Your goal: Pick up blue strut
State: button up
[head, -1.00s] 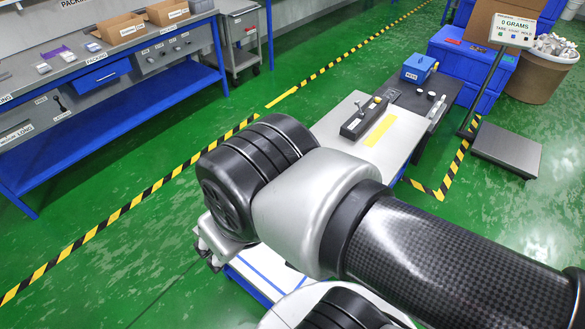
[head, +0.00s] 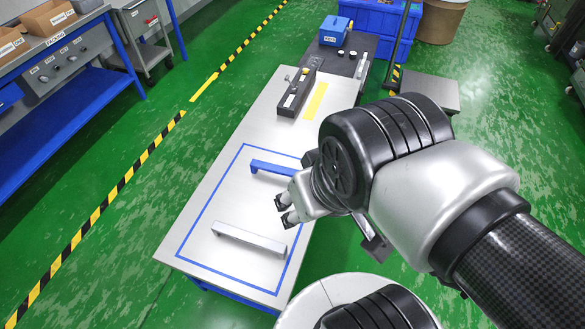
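The blue strut (head: 272,168) lies on the white table inside a blue taped outline, toward its far right side. Its right end is hidden behind my arm. My gripper (head: 282,210) is to the right of the table's middle, above the taped area, nearer to me than the blue strut. Its two fingertips stand apart with nothing visible between them. A silver strut (head: 249,239) lies closer to me in the same outline, apart from the gripper.
A scale platform (head: 430,94) stands to the right. A blue workbench (head: 60,130) is on the left.

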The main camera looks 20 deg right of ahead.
aim_at(255, 165)
jog(key=z, duration=0.35)
jog(key=u, duration=0.3)
jog(key=i+l+u, duration=0.2)
jog(key=l, duration=0.15)
jog(key=i+l+u, duration=0.25)
jog(key=l, duration=0.15)
jog(key=l+u, duration=0.2)
jog(key=l, duration=0.2)
jog(key=i+l+u, duration=0.2)
jog(key=l, duration=0.25)
jog(key=l+u, duration=0.25)
jog(key=l, duration=0.6)
jog(key=i+l, duration=0.15)
jog(key=l, duration=0.3)
